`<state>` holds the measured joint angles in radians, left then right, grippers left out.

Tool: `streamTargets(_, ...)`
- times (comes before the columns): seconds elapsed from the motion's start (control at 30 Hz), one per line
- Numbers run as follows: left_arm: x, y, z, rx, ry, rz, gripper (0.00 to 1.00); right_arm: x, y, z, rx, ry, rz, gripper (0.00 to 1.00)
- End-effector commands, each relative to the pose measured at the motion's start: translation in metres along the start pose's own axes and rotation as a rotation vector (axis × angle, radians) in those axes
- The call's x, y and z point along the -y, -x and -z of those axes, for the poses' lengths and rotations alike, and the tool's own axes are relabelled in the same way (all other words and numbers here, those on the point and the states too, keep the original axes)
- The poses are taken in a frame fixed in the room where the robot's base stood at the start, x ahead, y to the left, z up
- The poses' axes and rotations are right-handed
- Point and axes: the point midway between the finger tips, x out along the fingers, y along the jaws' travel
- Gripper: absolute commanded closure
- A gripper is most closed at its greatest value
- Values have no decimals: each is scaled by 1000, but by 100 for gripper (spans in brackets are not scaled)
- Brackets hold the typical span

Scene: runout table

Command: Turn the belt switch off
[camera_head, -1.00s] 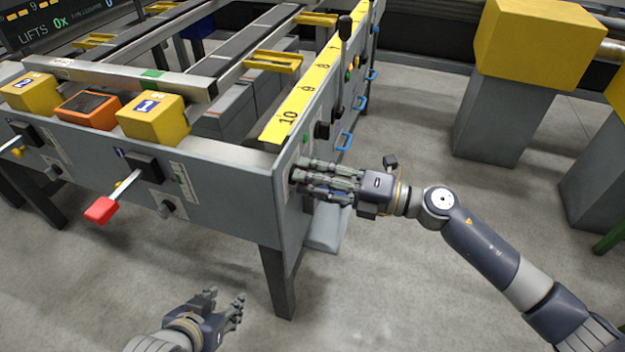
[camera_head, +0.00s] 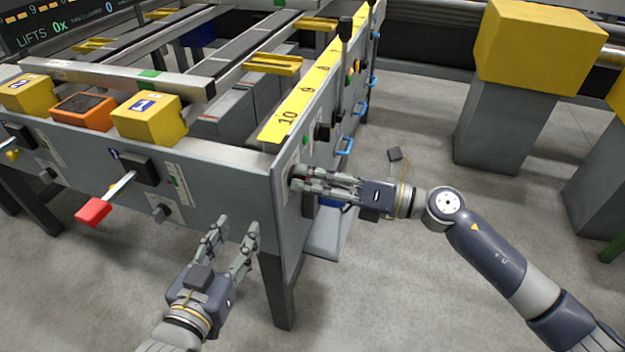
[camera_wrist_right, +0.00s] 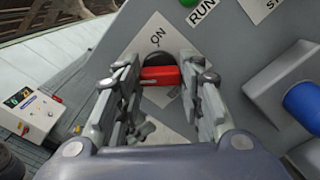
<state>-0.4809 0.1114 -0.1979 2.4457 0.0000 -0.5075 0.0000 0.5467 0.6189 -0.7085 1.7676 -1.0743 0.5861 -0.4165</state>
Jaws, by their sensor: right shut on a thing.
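The belt switch (camera_wrist_right: 160,76) is a red handle on a dark round base, on a white plate marked "ON", in the right wrist view. My right gripper (camera_wrist_right: 160,88) has its fingers on both sides of the red handle and is shut on it. In the head view my right gripper (camera_head: 300,183) reaches the table's right side panel, and its fingers hide most of the switch. My left gripper (camera_head: 238,228) is open and empty, in front of the table's front panel near the corner.
A green "RUN" button (camera_wrist_right: 189,2) and a blue knob (camera_wrist_right: 305,103) are near the switch. A red-tipped lever (camera_head: 93,212) sticks out of the front panel. A black-knobbed lever (camera_head: 345,30) and blue handles (camera_head: 344,145) are along the right side. Yellow blocks on grey pedestals stand at right.

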Motion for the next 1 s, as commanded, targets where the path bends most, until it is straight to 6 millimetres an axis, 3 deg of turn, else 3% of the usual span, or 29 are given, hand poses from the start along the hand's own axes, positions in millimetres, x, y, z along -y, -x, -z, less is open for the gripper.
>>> streamTargets(0.33,0,0,0,-2,0,0,60,1,0,2,-5,4,2,89)
streamTargets(0.37,0,0,0,-2,0,0,60,1,0,2,-4,4,2,58)
streamTargets(0.43,0,0,0,-1,0,0,60,1,0,2,-4,4,2,45)
streamTargets(0.8,0,0,0,-2,0,0,60,1,3,0,-1,3,2,45)
streamTargets(1.0,0,0,0,-2,0,0,60,2,30,1,-2,1,5,45)
